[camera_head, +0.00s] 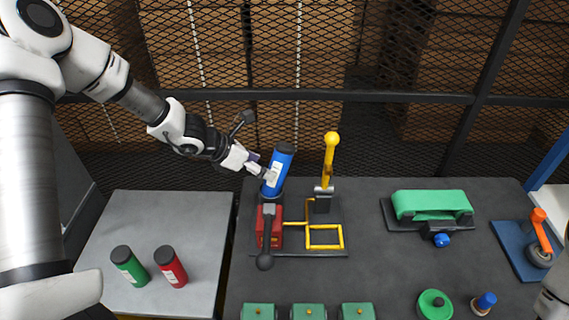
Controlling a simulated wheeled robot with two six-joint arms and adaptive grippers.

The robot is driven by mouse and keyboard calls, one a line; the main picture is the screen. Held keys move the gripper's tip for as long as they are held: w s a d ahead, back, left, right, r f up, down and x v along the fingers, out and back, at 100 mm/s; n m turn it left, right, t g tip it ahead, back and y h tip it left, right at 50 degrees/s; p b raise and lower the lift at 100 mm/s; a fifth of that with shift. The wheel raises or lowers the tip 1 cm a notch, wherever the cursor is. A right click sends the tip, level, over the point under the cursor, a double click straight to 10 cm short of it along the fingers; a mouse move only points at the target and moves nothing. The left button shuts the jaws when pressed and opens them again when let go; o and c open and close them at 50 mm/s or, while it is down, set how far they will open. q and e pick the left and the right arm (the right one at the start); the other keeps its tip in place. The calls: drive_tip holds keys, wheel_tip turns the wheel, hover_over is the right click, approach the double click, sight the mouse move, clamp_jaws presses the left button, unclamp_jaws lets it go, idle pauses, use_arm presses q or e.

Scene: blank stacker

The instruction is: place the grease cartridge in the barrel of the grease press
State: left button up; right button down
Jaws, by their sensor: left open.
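A blue grease cartridge (280,166) with a black cap stands tilted to the right at the grease press. Its lower end is at the dark ring of the barrel (268,193), and it seems to sit in it; how deep, I cannot tell. The press has a red body (261,230), a yellow lever (330,155) standing up and a black-knobbed handle in front. My left gripper (267,174) is open, with its fingers at the left side of the blue cartridge; whether they touch it is unclear. My right gripper is out of view.
A green cartridge (129,266) and a red cartridge (171,267) stand on the light side table (160,213). A green belt unit (430,205) and a blue plate with an orange handle (541,230) are on the right. Green blocks line the front edge. Mesh fencing stands behind.

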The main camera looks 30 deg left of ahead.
sight(278, 173)
use_arm(q)
drive_tip(key=shift+s+d+f, duration=0.1)
drive_tip(key=shift+s+d, duration=0.2)
drive_tip(key=shift+d, duration=0.1)
drive_tip(key=shift+d+f, duration=0.1)
drive_tip(key=shift+d, duration=0.3)
drive_tip(key=x, duration=0.1)
drive_tip(key=p+x, duration=0.1)
drive_tip(key=x, duration=0.3)
drive_tip(key=shift+w+a, duration=0.3)
drive_tip(key=shift+w, duration=0.2)
drive_tip(key=shift+r, duration=0.2)
drive_tip(key=shift+s+r, duration=0.15)
drive_tip(key=shift+s, duration=0.3)
drive_tip(key=c, duration=0.4)
drive_tip(key=shift+s+r, duration=0.1)
drive_tip(key=shift+s, duration=0.05)
drive_tip(key=c, duration=0.6)
clamp_jaws()
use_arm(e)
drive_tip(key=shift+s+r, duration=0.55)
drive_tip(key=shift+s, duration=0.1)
